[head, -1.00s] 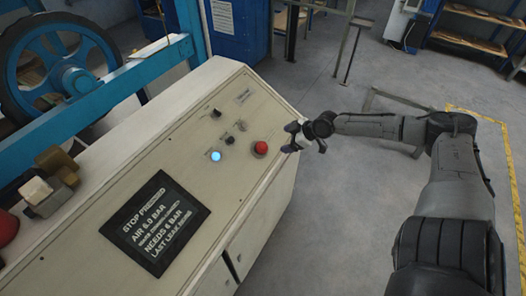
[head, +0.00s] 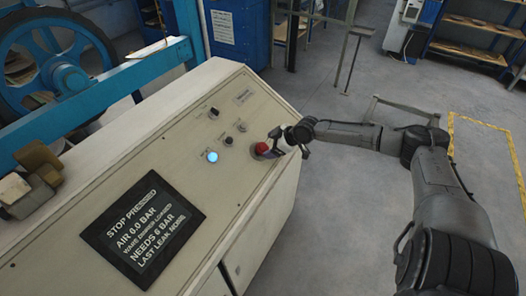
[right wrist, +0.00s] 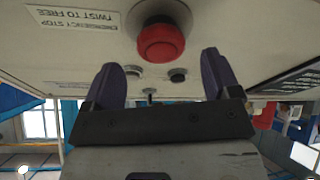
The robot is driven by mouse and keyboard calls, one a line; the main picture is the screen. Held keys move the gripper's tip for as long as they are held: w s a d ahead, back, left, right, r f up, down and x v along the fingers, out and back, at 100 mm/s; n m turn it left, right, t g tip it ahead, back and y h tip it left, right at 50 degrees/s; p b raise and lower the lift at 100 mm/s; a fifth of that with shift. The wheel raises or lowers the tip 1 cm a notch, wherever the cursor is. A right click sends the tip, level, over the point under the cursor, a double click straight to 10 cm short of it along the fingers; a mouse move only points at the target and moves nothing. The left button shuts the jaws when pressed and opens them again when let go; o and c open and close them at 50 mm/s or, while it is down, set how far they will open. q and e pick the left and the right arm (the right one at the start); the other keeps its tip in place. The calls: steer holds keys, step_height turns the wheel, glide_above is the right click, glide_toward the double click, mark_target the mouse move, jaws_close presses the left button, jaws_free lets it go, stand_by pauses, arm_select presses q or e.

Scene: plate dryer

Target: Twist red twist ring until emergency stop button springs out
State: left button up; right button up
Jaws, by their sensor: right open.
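The red emergency stop button with its twist ring (head: 262,148) sits on the right part of the sloped cream control panel. In the right wrist view the red button (right wrist: 161,42) is large, just beyond the fingertips and roughly midway between them. A label reading EMERGENCY STOP, TWIST TO FREE (right wrist: 75,20) is beside it. My right gripper (head: 274,145) is open at the button's right side in the head view. Its two dark fingers (right wrist: 165,70) are spread with nothing between them; whether they touch the button cannot be told. My left gripper is not in view.
A black display (head: 142,230) on the panel reads STOP PRESSED and AIR 6.0 BAR. A lit blue-white button (head: 212,157) and small dark knobs (head: 228,141) sit near the red button. A blue wheel machine (head: 60,75) stands behind; floor at right is open.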

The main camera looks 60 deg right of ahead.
mark_target(264, 148)
steer(key=shift+b+x, duration=0.45)
steer(key=shift+x, duration=1.8)
steer(key=shift+a, duration=0.1)
steer(key=shift+c, duration=0.3)
